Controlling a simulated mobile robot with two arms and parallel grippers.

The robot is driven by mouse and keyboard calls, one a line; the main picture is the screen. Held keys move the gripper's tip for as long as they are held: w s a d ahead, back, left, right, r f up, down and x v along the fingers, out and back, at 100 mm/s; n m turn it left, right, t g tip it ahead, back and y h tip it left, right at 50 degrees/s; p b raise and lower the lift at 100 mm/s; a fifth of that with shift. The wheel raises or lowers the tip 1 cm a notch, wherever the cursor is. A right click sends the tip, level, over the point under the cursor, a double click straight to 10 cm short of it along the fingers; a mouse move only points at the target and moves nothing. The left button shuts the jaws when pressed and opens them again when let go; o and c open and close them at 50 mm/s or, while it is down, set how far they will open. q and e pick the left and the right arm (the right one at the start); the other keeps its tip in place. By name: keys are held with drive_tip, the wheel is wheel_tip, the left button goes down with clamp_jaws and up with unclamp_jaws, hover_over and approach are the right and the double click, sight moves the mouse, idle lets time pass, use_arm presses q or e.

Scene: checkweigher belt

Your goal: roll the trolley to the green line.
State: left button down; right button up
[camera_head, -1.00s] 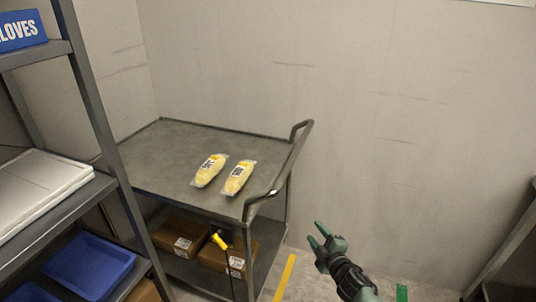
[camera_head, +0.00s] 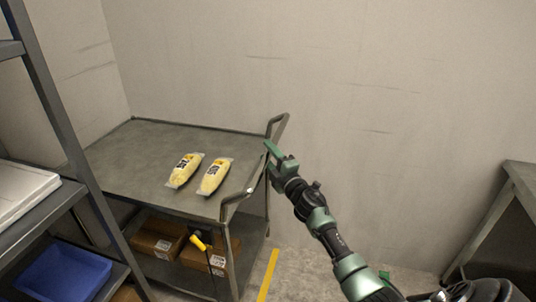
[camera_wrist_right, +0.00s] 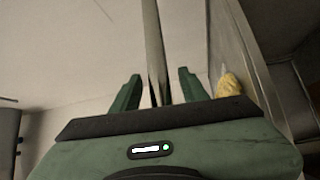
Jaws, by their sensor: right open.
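The grey two-shelf trolley (camera_head: 150,150) stands against the wall in the head view. Its raised push handle (camera_head: 238,198) is at its right end. My right gripper (camera_head: 270,157) is open at this handle. In the right wrist view, the handle bar (camera_wrist_right: 153,40) runs between the two open fingers (camera_wrist_right: 158,88); I cannot tell whether they touch it. A small piece of the green line (camera_head: 385,276) shows on the floor beside my right arm, which hides much of that area. My left gripper is not in view.
Two yellow packs (camera_head: 214,177) lie on the trolley's top; brown boxes (camera_head: 158,239) sit below. A yellow-tipped lever (camera_head: 198,242) shows at its front. A yellow line (camera_head: 268,275) marks the floor. A shelf rack (camera_head: 62,120) stands left, a grey table (camera_head: 522,180) right.

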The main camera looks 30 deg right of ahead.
drive_tip(key=shift+w, duration=0.1)
clamp_jaws()
idle(1.4)
